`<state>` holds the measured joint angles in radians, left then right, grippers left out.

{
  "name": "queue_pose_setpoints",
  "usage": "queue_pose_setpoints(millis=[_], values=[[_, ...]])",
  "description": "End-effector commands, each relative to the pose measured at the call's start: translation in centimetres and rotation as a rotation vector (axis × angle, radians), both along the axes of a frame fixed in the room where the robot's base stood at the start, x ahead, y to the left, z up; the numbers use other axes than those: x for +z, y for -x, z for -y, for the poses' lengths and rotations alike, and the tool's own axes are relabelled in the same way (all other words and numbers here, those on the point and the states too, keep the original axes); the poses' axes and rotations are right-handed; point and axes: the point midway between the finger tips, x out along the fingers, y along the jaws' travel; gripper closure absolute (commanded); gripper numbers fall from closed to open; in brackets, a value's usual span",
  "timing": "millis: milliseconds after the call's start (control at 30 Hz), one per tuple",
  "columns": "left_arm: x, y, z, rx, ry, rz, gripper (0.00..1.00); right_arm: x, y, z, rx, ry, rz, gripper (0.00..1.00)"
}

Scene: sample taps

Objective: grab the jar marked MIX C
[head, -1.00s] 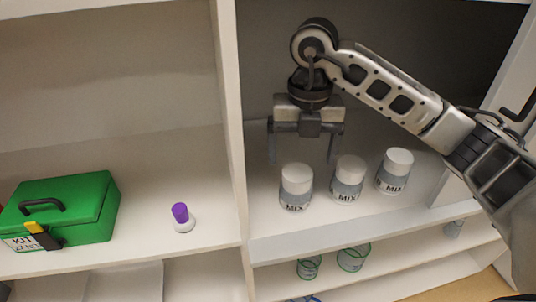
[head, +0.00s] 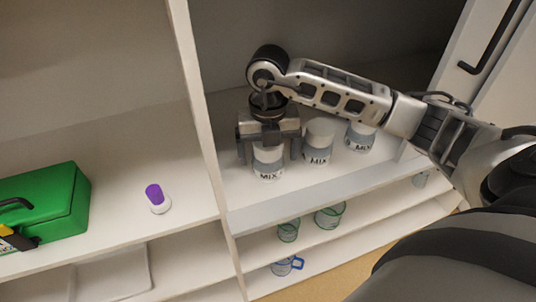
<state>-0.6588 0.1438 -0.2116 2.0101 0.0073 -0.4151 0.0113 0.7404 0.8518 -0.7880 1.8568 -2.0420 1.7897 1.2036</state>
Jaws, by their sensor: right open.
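Three white jars with grey labels stand upright in a row on the right-hand shelf. Each label reads MIX, but the letter after it is too small to tell. My right gripper (head: 269,155) points down over the left jar (head: 268,163), with one open finger on each side of it. I cannot tell whether the fingers touch it. The gripper hides the top of that jar. The middle jar (head: 318,141) is just right of the gripper. The right jar (head: 360,137) stands farther right, its top partly behind my forearm. My left gripper is not in view.
An upright divider (head: 199,110) stands left of the jars. Beyond it are a purple-topped white item (head: 156,198) and a green case (head: 50,205). Green-rimmed glasses (head: 330,216) and a blue-handled cup (head: 287,266) are on lower shelves. A cabinet door with a black handle (head: 489,38) is at right.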

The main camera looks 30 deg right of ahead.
Motion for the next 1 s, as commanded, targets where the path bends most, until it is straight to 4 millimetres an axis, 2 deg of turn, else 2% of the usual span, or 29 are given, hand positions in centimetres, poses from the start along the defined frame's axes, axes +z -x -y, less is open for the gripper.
queue_pose_setpoints(millis=[167, 400, 567, 600, 1000], values=[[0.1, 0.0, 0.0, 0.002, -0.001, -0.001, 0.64, -1.9, 0.0, 0.0, 0.001, 0.000, -0.001, 0.13], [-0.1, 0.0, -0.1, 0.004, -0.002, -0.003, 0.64, -2.0, 0.0, 0.0, 0.001, 0.000, 0.001, 0.13], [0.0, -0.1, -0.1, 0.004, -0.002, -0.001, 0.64, -2.0, 0.0, 0.0, 0.001, 0.000, 0.001, 0.57], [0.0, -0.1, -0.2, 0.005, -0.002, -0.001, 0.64, -2.0, 0.0, 0.0, 0.001, 0.000, 0.001, 0.61], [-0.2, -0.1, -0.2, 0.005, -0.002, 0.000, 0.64, -1.4, -0.1, 0.0, 0.000, -0.001, 0.004, 0.61]])
